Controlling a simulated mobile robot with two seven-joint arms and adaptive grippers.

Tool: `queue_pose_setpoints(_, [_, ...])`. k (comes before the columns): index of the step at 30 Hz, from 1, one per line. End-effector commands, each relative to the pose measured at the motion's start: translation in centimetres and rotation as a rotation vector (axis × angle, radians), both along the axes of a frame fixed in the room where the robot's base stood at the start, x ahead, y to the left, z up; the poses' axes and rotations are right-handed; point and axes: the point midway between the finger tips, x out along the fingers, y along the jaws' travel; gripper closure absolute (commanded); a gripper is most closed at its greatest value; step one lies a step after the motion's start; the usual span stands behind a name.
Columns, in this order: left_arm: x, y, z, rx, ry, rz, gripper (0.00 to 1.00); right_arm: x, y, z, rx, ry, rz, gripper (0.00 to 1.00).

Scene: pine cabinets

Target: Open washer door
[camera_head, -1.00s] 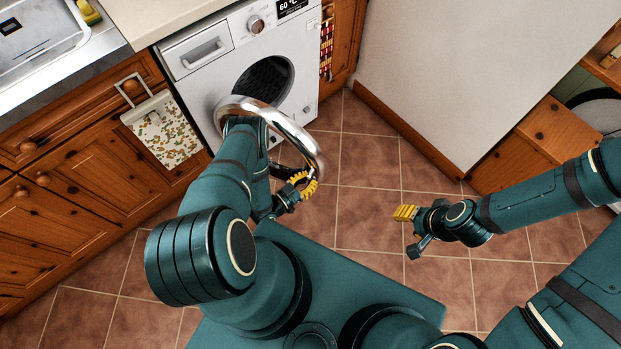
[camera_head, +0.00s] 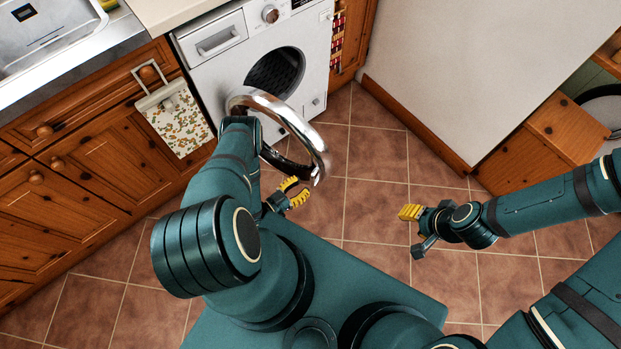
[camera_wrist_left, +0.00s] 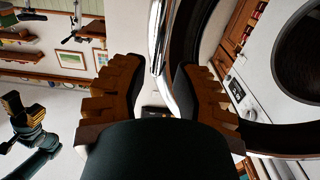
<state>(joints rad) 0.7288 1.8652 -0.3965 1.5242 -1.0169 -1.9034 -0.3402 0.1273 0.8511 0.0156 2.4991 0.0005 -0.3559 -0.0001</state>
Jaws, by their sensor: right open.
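The white washer (camera_head: 225,72) stands under the counter with its dark drum opening (camera_head: 276,74) exposed. Its round chrome-rimmed door (camera_head: 322,150) stands swung out from the front, toward me. My left gripper (camera_head: 295,191) is at the door's outer edge, its yellow fingers apart. In the left wrist view, the chrome door rim (camera_wrist_left: 156,45) passes between the parted fingers of the left gripper (camera_wrist_left: 158,90), nearer the right finger; I cannot tell whether they touch. The drum opening shows at the right there. My right gripper (camera_head: 410,213) is open and empty over the floor, away from the washer.
Pine cabinets (camera_head: 85,175) with a hanging towel (camera_head: 173,120) stand left of the washer. A white wall-like panel (camera_head: 470,70) and a wooden unit (camera_head: 560,135) are at the right. The tiled floor (camera_head: 375,155) between them is clear.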

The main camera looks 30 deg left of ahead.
Motion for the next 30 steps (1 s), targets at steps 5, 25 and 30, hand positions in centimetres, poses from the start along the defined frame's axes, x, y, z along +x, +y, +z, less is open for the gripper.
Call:
queue_pose_setpoints(5, [-3.2, 1.3, 0.0, 0.0, 0.002, 0.002, 0.72, 0.0, 0.0, 0.0, 0.0, 0.0, 0.0, 0.53])
queue_pose_setpoints(25, [-4.9, 2.3, 0.0, 0.013, 0.015, -0.001, 1.0, 0.0, 0.0, 0.0, 0.0, 0.0, 0.0, 0.53])
queue_pose_setpoints(30, [-0.3, 3.2, 0.2, 0.1, 0.16, 0.014, 1.0, 0.0, 0.0, 0.2, 0.0, 0.0, 0.0, 0.53])
